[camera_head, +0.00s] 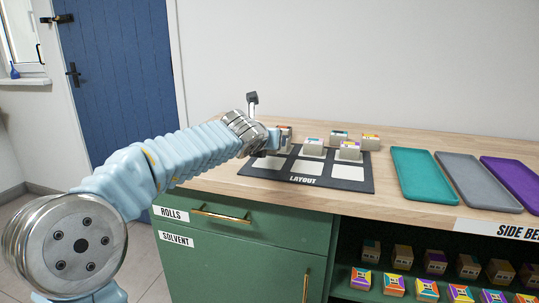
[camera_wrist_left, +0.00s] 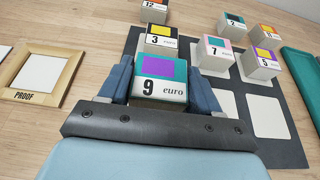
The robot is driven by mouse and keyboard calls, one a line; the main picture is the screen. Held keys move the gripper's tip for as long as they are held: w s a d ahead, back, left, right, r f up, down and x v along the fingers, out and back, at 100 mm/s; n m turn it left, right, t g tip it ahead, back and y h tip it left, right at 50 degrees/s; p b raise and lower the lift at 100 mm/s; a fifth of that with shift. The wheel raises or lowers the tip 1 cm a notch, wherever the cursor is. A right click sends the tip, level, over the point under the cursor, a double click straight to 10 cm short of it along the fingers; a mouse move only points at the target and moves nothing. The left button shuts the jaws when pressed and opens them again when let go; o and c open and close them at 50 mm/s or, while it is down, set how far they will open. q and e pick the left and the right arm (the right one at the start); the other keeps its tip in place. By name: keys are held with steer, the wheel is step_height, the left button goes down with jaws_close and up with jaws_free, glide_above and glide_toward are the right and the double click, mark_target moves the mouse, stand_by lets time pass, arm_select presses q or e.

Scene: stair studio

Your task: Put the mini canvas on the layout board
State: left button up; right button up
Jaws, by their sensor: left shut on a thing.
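The mini canvas (camera_wrist_left: 162,77), a small block with a teal and purple top and a "9 euro" label, is between the fingers of my left gripper (camera_wrist_left: 161,88) in the left wrist view. The gripper is shut on it. In the head view my left gripper (camera_head: 272,140) is over the left part of the layout board (camera_head: 352,184), a dark board with pale cells. The front middle cell (camera_head: 307,167) and front right cell (camera_head: 347,172) are bare. I cannot tell whether the held block touches the board. My right gripper is not in view.
Blocks "3" (camera_wrist_left: 160,40), "7" (camera_wrist_left: 215,56) and "5" (camera_wrist_left: 262,62) stand along the board's back row. Others, such as "2" (camera_wrist_left: 231,25), stand behind. A "PROOF" frame (camera_wrist_left: 66,75) lies left. Teal (camera_head: 423,176), grey and purple trays lie right.

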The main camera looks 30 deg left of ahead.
mark_target(269, 153)
arm_select(q)
steer(key=f, duration=0.1)
steer(key=f+b, duration=0.1)
steer(key=f, duration=0.1)
steer(key=shift+w+f+b, duration=0.2)
steer(key=shift+w+b, duration=0.05)
steer(key=shift+b, duration=0.15)
steer(key=shift+f, duration=0.25)
steer(key=shift+r, duration=0.15)
steer(key=shift+f, duration=0.2)
steer(key=o, duration=1)
steer(key=shift+o, duration=0.2)
